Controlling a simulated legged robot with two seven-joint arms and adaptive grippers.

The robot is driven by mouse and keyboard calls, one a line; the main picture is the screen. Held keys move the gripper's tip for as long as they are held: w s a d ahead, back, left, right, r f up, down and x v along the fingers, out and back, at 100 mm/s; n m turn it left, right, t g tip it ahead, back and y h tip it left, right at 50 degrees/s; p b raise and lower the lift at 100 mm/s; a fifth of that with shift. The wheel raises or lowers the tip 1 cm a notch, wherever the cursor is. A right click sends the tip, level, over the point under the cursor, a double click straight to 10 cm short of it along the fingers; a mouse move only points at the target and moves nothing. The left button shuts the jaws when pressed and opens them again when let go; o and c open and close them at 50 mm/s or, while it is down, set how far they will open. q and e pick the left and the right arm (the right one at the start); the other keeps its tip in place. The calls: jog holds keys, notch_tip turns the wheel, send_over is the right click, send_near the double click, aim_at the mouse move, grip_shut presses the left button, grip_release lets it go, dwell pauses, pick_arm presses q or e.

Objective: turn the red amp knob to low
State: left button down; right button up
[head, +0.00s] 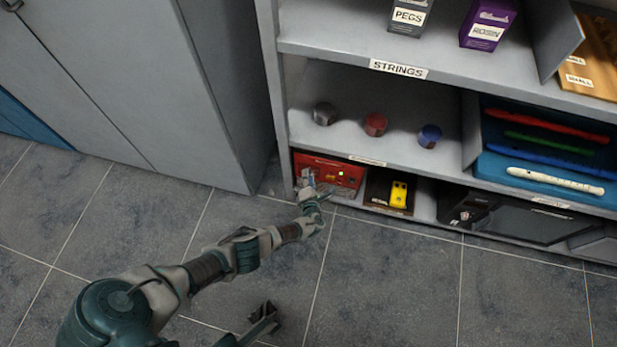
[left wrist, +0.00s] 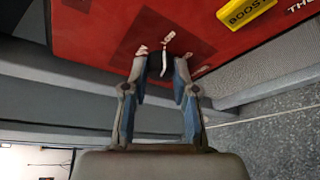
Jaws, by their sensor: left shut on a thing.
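A yellow pedal (head: 398,194) sits right of the amp; a yellow BOOST block (left wrist: 245,11) shows in the wrist view. Grey, red and blue round pieces (head: 375,124) stand on the shelf above. A grey cabinet (head: 150,80) is at left. The tiled floor (head: 400,290) is clear.

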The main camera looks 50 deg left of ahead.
pick_arm(q)
jog(key=shift+w+d, duration=0.15)
jog(key=shift+d, duration=0.15)
jog(key=c, duration=1.1)
grip_release()
jog(key=shift+o, duration=1)
jog(key=shift+a+f, duration=0.1)
jog(key=shift+f, duration=0.05)
jog(key=v, duration=1.2)
